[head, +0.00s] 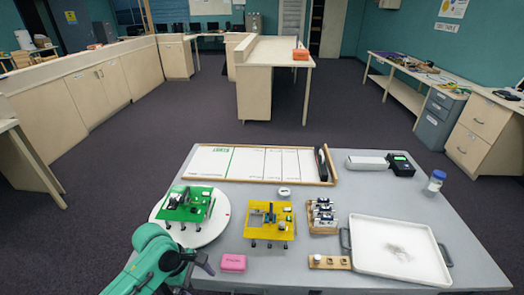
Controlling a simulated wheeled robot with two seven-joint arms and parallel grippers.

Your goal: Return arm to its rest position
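My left arm (155,245) is green and comes in at the lower left, over the near left corner of the grey table. Its dark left gripper (196,270) is at the bottom edge of the head view, in front of the white round turntable (205,237) and left of a pink block (233,263). The gripper is small and partly cut off, so I cannot tell whether it is open or shut. My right arm and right gripper are not in view.
On the table (470,250) stand a green board (188,203) on the turntable, a yellow board (262,221), a wooden rack (322,215), a white tray (370,260) with grey specks and a white panel (270,162). A lidded jar (435,183) stands at the right. Dark floor surrounds the table.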

